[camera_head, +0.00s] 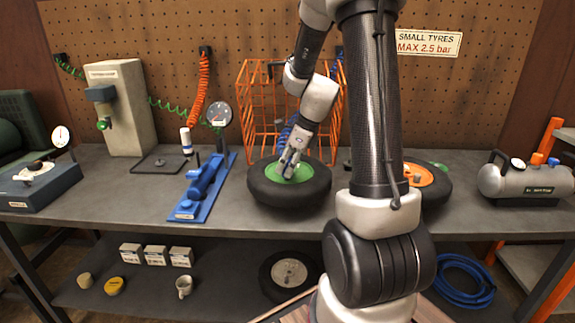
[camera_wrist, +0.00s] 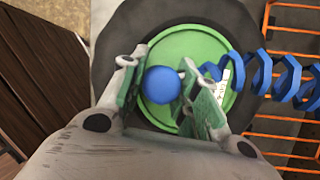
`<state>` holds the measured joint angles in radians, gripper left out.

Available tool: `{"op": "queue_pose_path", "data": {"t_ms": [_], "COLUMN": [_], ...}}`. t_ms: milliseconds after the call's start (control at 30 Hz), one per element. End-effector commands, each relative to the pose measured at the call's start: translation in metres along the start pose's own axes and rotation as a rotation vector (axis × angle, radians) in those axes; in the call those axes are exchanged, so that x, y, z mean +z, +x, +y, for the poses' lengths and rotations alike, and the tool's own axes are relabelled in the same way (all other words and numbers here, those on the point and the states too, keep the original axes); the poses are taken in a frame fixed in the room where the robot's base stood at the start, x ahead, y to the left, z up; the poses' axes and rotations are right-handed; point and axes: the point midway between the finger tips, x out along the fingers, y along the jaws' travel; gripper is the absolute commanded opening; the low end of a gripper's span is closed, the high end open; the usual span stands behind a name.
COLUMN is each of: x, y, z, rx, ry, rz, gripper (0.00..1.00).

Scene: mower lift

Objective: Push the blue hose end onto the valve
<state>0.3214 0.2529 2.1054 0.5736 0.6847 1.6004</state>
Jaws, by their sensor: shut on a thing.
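My gripper (camera_head: 290,170) points down over the wheel with the green hub (camera_head: 304,173) and black tyre (camera_head: 262,194), which lies flat on the bench. In the wrist view its fingers are shut on the blue hose end (camera_wrist: 161,85), whose rounded blue top shows between the pads. The blue coiled hose (camera_wrist: 290,80) runs from beside the right finger out to the right; part of it shows in the head view (camera_head: 287,132). The valve cannot be seen; the fingers and hose end cover that part of the hub, so I cannot tell whether they touch.
An orange wire cage (camera_head: 255,105) stands right behind the wheel. A blue bead-breaker-like tool (camera_head: 205,185) with a gauge (camera_head: 219,114) stands to the left. A wheel with an orange hub (camera_head: 436,175) lies to the right, partly behind my arm. A grey tank (camera_head: 525,180) stands farther right.

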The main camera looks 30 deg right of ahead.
Motion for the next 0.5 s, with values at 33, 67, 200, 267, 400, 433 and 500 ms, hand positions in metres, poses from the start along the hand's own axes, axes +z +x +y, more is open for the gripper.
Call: {"op": "queue_pose_path", "data": {"t_ms": [33,67,200,267,400,433,500], "x": [-0.0004,-0.0006,-0.0016,-0.0020,-0.0032,-0.0034,-0.0040], "y": [0.0009,0.0015,0.0040,0.0051,0.0077,0.0083,0.0097], "z": [0.0000,0.0000,0.0000,0.0000,0.0000,-0.0001,-0.0001], "rx": [0.000,0.000,0.000,0.001,0.001,0.000,0.000], "ry": [0.000,0.000,0.000,0.000,0.001,0.001,0.001], "rz": [0.000,0.000,0.000,0.000,0.000,0.000,0.000], "gripper": [0.02,0.02,0.02,0.02,0.02,0.02,0.02]}}
